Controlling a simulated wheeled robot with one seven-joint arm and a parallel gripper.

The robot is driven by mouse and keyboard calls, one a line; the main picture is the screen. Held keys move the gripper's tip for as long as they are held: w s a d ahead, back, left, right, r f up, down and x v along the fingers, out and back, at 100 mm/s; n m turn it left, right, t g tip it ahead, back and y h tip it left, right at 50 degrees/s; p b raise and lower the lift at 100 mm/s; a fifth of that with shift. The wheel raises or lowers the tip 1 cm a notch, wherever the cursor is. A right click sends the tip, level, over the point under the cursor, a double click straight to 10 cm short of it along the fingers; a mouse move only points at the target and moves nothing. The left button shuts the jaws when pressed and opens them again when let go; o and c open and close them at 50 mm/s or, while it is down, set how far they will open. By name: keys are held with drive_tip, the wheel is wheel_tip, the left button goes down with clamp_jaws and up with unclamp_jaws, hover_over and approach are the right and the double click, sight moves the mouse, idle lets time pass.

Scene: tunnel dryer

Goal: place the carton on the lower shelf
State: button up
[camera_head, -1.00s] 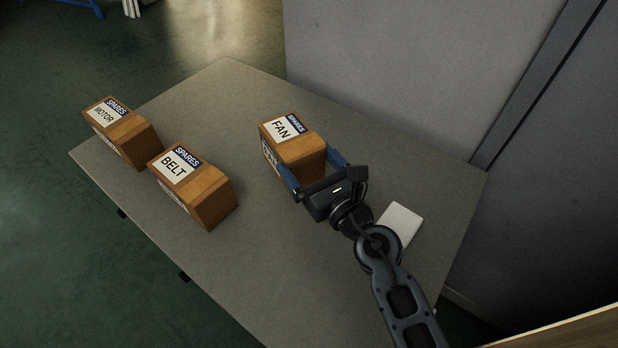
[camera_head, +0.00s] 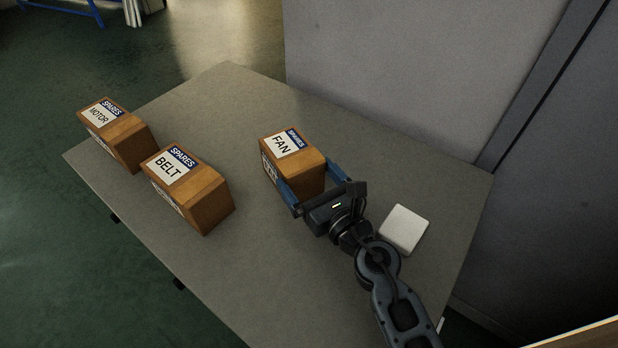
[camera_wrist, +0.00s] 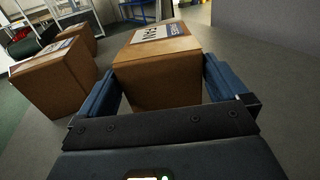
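The FAN carton (camera_head: 294,168) is a brown box with a white and blue SPARES label, over the right half of the grey table. My gripper (camera_head: 313,181) has its blue fingers along two opposite sides of this carton and appears shut on it. In the wrist view, the FAN carton (camera_wrist: 158,72) sits between the fingers (camera_wrist: 160,85) with little or no gap. I cannot tell whether its underside touches the table. No lower shelf can be made out in these frames.
The BELT carton (camera_head: 190,190) and MOTOR carton (camera_head: 116,134) stand on the table (camera_head: 270,270) to the left. A white block (camera_head: 404,230) lies right of my arm. A grey wall (camera_head: 400,70) rises behind. A wooden edge (camera_head: 585,336) shows at the lower right.

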drive_tip(key=shift+r, duration=0.2)
drive_tip(key=b+v, duration=0.1)
drive_tip(key=v, duration=1.1)
